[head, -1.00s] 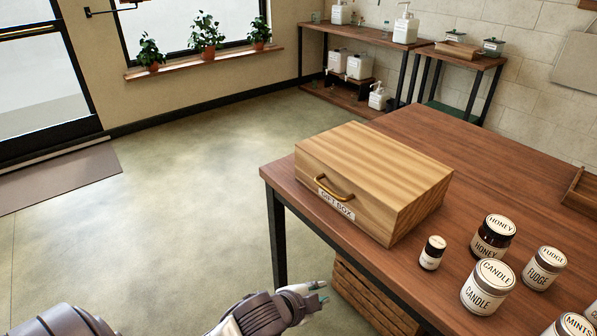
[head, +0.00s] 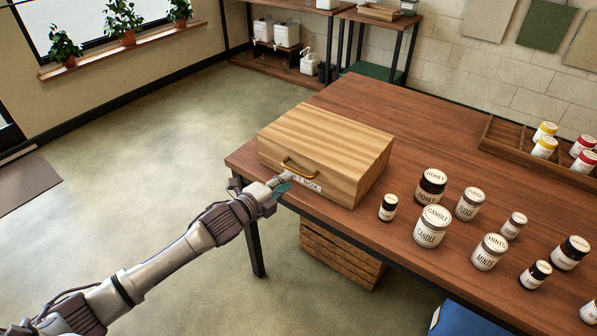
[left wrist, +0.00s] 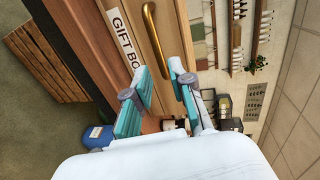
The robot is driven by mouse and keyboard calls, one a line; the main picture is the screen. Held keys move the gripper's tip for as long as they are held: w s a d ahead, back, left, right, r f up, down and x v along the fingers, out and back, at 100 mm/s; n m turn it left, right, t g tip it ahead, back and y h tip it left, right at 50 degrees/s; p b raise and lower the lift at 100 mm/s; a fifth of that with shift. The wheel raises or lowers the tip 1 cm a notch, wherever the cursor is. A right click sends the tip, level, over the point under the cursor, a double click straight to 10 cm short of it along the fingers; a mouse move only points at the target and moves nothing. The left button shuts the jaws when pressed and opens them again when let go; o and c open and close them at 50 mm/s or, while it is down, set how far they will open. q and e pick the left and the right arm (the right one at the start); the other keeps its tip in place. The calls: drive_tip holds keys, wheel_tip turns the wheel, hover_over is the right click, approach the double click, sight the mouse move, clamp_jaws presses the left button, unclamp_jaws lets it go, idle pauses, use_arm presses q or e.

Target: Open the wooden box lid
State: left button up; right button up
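The wooden box (head: 330,150) sits shut on the table's left end. Its front bears a brass handle (head: 299,167) and a white "GIFT BOX" label, partly hidden by my gripper in the head view. My left gripper (head: 287,184) is just in front of this face, close below the handle. In the left wrist view, its two teal-padded fingers (left wrist: 158,92) are apart with nothing between them, and the brass handle (left wrist: 156,38) lies just ahead of them. I cannot tell whether a fingertip touches the box. My right gripper is not in view.
Labelled jars, such as the candle jar (head: 432,227) and a small dark jar (head: 388,207), stand right of the box on the wooden table (head: 400,110). A divided tray (head: 505,137) holds jars at the right. A slatted crate (head: 340,254) is under the table.

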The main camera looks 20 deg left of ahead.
sight(299, 173)
use_arm(q)
drive_tip(key=x, duration=0.7)
clamp_jaws()
